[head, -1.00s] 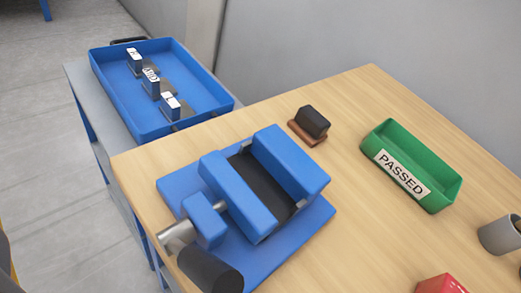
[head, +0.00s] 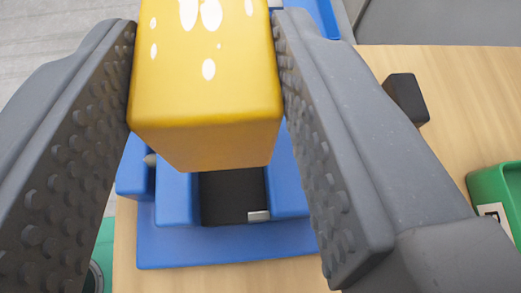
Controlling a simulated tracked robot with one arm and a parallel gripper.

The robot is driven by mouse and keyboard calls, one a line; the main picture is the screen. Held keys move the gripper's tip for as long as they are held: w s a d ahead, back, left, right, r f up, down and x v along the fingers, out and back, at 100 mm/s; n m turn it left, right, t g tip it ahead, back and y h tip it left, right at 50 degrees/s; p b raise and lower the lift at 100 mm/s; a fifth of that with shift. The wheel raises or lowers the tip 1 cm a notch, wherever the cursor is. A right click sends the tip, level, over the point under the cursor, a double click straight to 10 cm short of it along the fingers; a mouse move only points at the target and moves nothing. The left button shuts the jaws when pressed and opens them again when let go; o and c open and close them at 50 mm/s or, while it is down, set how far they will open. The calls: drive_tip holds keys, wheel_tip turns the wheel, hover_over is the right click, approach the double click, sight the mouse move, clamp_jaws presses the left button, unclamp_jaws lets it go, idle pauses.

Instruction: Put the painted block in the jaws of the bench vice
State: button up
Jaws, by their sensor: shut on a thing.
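My gripper (head: 207,75) is shut on the painted block (head: 190,95), a yellow block with white spots, held between its two dark studded fingers. The blue bench vice (head: 175,200) lies beyond and below the block on the wooden bench. The vice jaws are apart, with a dark gap (head: 230,198) between them. In the picture the block overlaps the upper part of the vice and hides it. I cannot tell how high the block is above the jaws.
A black block-shaped thing (head: 407,98) stands on the wooden bench (head: 460,90) right of my gripper. A green tray (head: 490,190) is at the right edge. Part of a blue tray (head: 325,15) shows at the top. Bare bench lies between the vice and green tray.

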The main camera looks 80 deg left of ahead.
sight(226, 167)
wheel_tip(226, 167, down, 5)
drive_tip(key=shift+d+r, duration=0.15)
drive_tip(key=shift+r, duration=0.05)
drive_tip(key=shift+f+b, duration=0.35)
drive_tip(key=shift+f, duration=1.5)
drive_tip(key=shift+f, duration=0.15)
drive_tip(key=o, duration=1.3)
drive_tip(key=shift+c, duration=0.2)
drive_tip(key=shift+d+r, duration=0.2)
drive_tip(key=shift+r, duration=0.05)
drive_tip(key=v, duration=1.1)
drive_tip(key=shift+d+p, duration=0.35)
